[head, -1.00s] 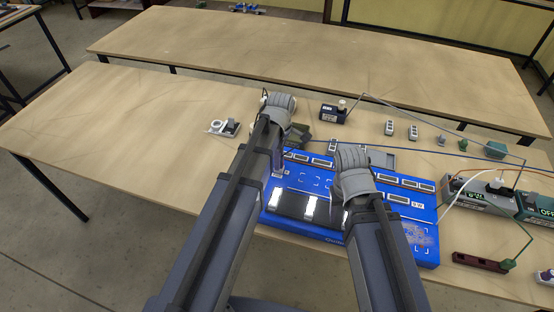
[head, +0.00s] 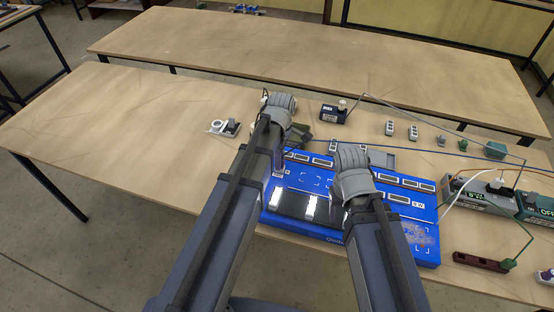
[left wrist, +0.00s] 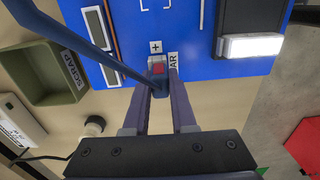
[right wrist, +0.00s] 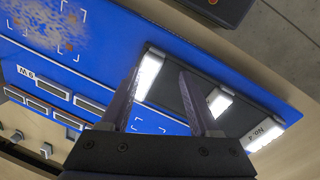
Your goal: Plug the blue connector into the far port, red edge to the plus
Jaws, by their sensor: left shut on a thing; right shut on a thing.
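My left gripper (head: 277,135) is at the far left end of the blue board (head: 430,258). In the left wrist view its fingers (left wrist: 159,82) are shut on the blue connector (left wrist: 160,90), which shows a red part (left wrist: 158,68). The connector is at the board's edge, just below a plus label (left wrist: 156,47) and beside a label ending in "AR". I cannot tell whether it is seated in the port there. My right gripper (right wrist: 160,72) is shut on the dark panel (right wrist: 178,92) with white blocks, on the board. The right forearm hides part of it in the head view.
An olive scrap tray (left wrist: 45,65) lies beside the board near my left gripper. Power supplies (head: 475,190) with wires stand at the right. The table's left half is mostly clear.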

